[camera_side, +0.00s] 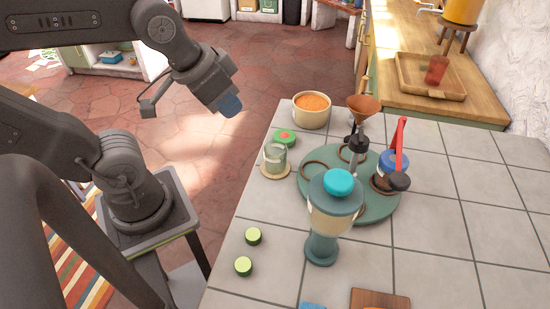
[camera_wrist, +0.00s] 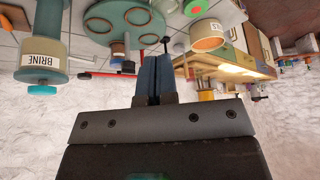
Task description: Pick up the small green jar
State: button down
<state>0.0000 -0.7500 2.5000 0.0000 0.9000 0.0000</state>
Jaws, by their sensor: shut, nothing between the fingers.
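A small pale green glass jar (camera_side: 275,157) stands on a round cork coaster at the counter's left edge, left of the green round tray. I cannot make it out for certain in the wrist view. My gripper (camera_side: 230,105) is up and to the left of the jar, apart from it, and appears over the floor beyond the counter edge. In the wrist view my gripper's blue fingers (camera_wrist: 153,62) are together with nothing between them.
The round tray (camera_side: 375,213) has ring holders, a funnel and a red-handled item. A tall teal-lidded container (camera_side: 333,215) stands in front; its wrist-view label reads BRINE (camera_wrist: 40,62). An orange-filled bowl (camera_side: 312,112) is behind the jar. Two small green discs (camera_side: 253,236) lie front left.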

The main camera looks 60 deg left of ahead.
jog(key=c, duration=1.9)
grip_release()
jog(key=o, duration=1.6)
jog(key=m+g, duration=0.6)
jog(key=m, duration=1.5)
send_near(275, 158)
jog(key=w+a, duration=0.1)
jog(key=a, duration=0.2)
notch_tip(275, 158, down, 7)
jog(key=shift+a, duration=0.1)
jog(key=shift+w+d+f, duration=0.1)
jog(key=shift+d+f, duration=0.05)
jog(key=shift+f, duration=1.2)
jog(key=shift+d+f, duration=0.15)
jog(key=shift+f, duration=1.25)
